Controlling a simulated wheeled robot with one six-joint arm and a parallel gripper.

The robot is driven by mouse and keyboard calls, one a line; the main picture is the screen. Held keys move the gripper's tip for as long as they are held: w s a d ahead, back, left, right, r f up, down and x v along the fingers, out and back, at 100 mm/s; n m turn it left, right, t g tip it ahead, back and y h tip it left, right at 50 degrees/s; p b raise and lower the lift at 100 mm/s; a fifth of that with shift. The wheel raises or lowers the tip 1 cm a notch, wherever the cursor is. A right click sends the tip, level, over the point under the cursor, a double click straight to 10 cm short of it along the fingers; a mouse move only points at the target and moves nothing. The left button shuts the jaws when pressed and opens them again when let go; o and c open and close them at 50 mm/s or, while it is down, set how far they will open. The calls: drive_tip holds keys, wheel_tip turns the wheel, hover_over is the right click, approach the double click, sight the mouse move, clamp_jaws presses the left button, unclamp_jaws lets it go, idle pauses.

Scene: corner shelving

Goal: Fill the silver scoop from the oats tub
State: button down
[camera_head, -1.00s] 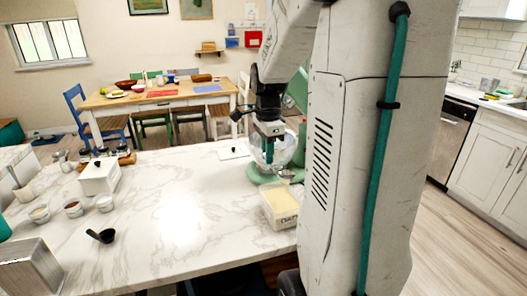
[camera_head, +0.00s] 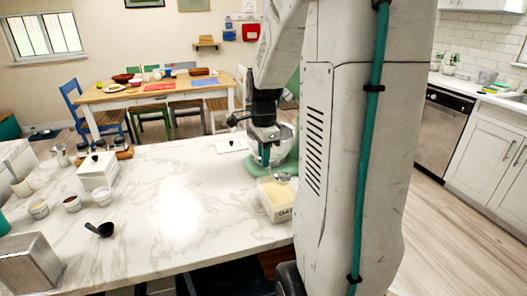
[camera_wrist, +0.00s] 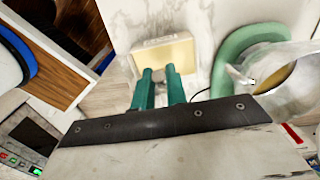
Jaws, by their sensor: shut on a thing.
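The oats tub (camera_head: 281,213) is a clear box of pale oats with a label on its front, near the right edge of the marble counter. In the wrist view the tub (camera_wrist: 168,57) lies just beyond my fingertips. The silver scoop (camera_head: 283,177) shows as a small metal bowl over the tub's back edge, below my fingers. My gripper (camera_head: 266,153) points down with teal fingers, shut on the scoop; its grip on the handle is not clearly seen. I cannot tell whether the scoop holds oats.
A green stand mixer (camera_head: 286,164) with a clear bowl stands just behind the tub. A black scoop (camera_head: 101,229), small bowls (camera_head: 72,203), a white lidded box (camera_head: 97,171) and a metal box (camera_head: 30,263) are on the left. The counter's middle is clear.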

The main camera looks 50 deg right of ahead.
wheel_tip(320, 180, down, 8)
idle(1.1)
drive_tip(key=shift+f, duration=0.1)
idle(1.3)
